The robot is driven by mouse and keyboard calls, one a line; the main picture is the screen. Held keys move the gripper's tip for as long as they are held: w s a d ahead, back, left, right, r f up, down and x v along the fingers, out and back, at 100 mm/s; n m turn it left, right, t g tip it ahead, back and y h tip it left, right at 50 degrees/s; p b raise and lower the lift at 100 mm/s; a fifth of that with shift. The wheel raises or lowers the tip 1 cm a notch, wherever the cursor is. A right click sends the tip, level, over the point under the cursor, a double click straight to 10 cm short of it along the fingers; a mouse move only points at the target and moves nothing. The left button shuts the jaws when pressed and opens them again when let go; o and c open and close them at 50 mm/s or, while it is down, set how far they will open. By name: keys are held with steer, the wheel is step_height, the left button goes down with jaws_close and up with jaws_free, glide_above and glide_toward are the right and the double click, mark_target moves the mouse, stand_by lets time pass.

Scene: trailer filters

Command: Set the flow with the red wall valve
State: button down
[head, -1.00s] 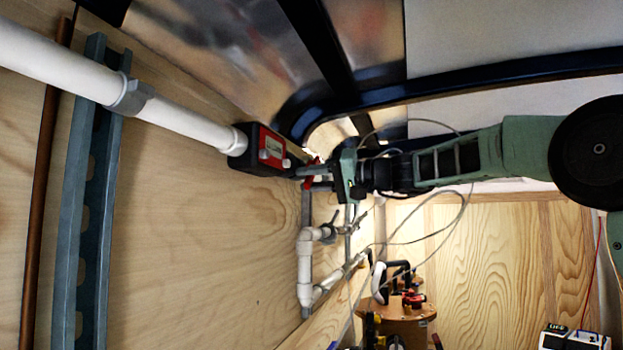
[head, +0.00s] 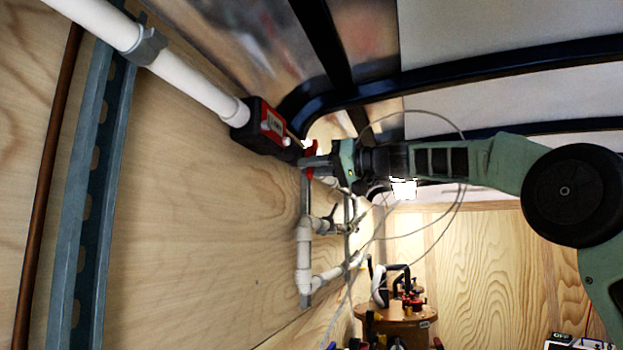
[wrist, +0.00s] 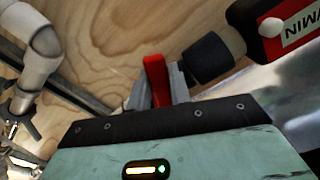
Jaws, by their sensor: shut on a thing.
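The red wall valve (head: 309,149) shows as a small red handle on the pipe run at the plywood wall, just right of a black and red flow meter (head: 265,128). In the wrist view the red handle (wrist: 155,78) stands between my two grey fingers. My gripper (wrist: 158,88) is shut on the handle; in the head view my gripper (head: 315,162) reaches it from the right. The valve body is mostly hidden behind my gripper. The meter also shows in the wrist view (wrist: 290,28) at the upper right, with part of its label readable as "/MIN".
White pipe (head: 185,85) runs from the upper left to the meter. Grey-white pipe fittings (head: 304,250) stand below the valve. A metal strut (head: 95,190) is on the wall at left. A round wooden table (head: 395,325) with tools stands below. Loose cables hang near my arm.

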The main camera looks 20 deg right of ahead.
stand_by(0.3)
steer(key=c, duration=1.3)
jaws_free()
steer(key=shift+s+d+f+b, duration=0.1)
steer(key=shift+s+d+b, duration=0.2)
steer(key=shift+d, duration=0.15)
steer(key=shift+b+v, duration=3.35)
steer(key=shift+v, duration=4.85)
